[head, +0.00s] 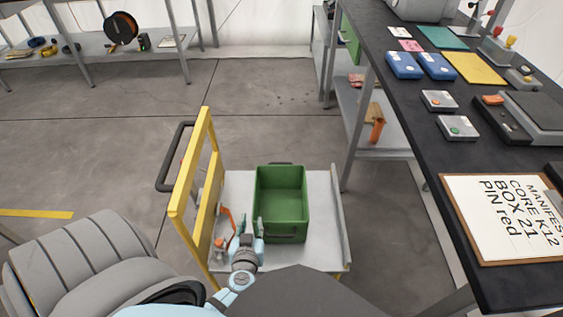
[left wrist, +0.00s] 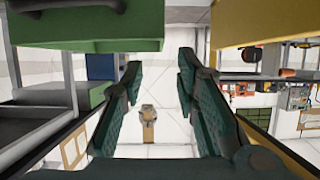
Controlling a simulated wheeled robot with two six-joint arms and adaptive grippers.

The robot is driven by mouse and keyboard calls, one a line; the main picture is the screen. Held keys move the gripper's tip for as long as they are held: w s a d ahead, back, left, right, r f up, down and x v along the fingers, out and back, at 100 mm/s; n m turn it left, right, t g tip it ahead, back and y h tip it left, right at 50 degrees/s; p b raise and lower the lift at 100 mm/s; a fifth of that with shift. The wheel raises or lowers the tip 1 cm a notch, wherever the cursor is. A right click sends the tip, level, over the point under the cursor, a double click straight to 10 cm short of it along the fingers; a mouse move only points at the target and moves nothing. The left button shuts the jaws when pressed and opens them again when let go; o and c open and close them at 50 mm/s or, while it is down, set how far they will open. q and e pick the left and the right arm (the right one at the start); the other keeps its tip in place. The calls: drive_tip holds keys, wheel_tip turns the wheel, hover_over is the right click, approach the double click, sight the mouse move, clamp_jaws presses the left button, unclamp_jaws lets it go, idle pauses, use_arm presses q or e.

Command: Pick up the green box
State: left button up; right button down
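The green box (head: 288,209) is an open-topped bin standing on a small grey cart. It looks empty. My left gripper (head: 249,222) is at the near left corner of the box, between the box and the cart's yellow frame. In the left wrist view the fingers of my left gripper (left wrist: 160,72) are apart with nothing between them. The green box (left wrist: 130,22) fills the upper left of that view, outside the fingers. I cannot tell whether a finger touches it. My right gripper is in neither view.
The cart's yellow frame (head: 180,205) stands close on the left of my left gripper. The cart's grey deck (head: 322,215) shows right of the box. A dark workbench (head: 425,125) with blue boxes and a manifest board (head: 505,222) runs along the right. The floor behind the cart is clear.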

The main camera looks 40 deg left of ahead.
sight(254, 200)
use_arm(q)
drive_tip(key=b+x, duration=0.1)
drive_tip(key=x, duration=0.5)
drive_tip(key=b+x, duration=0.1)
drive_tip(key=x, duration=0.6)
drive_tip(key=shift+w+a+r, duration=0.1)
drive_tip(key=shift+a+r, duration=0.05)
drive_tip(key=shift+r, duration=0.05)
drive_tip(key=shift+w+a, duration=0.1)
clamp_jaws()
drive_tip(key=shift+r, duration=0.1)
